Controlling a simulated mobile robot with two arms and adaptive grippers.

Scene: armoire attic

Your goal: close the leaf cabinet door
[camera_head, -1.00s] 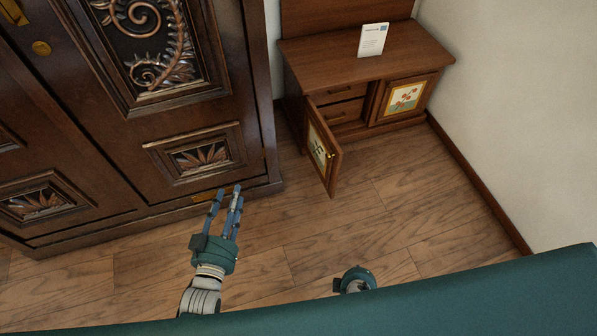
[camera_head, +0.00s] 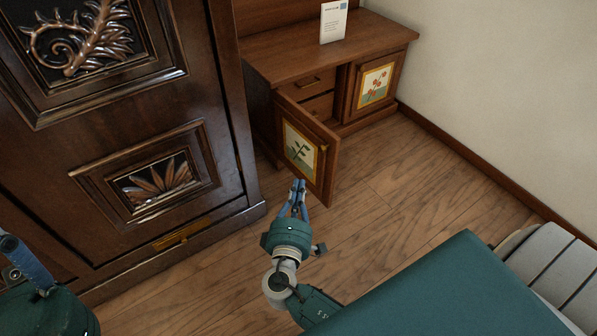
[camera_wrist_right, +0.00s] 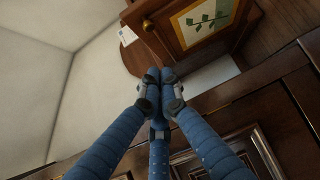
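The leaf cabinet door (camera_head: 300,150) stands open, swung out from the left side of the low wooden cabinet (camera_head: 345,45). Its outer face shows a green leaf picture in a yellow frame. In the right wrist view the leaf door (camera_wrist_right: 182,42) is at the top, with its brass knob (camera_wrist_right: 147,24). My left gripper (camera_head: 22,262) is partly cut off at the lower left, away from the door.
A large carved armoire (camera_head: 150,180) stands left of the cabinet, close to the leaf door. The cherry door (camera_head: 374,85) on the cabinet is shut. Drawers (camera_head: 308,84) show behind the open door. A white card (camera_head: 333,22) stands on top.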

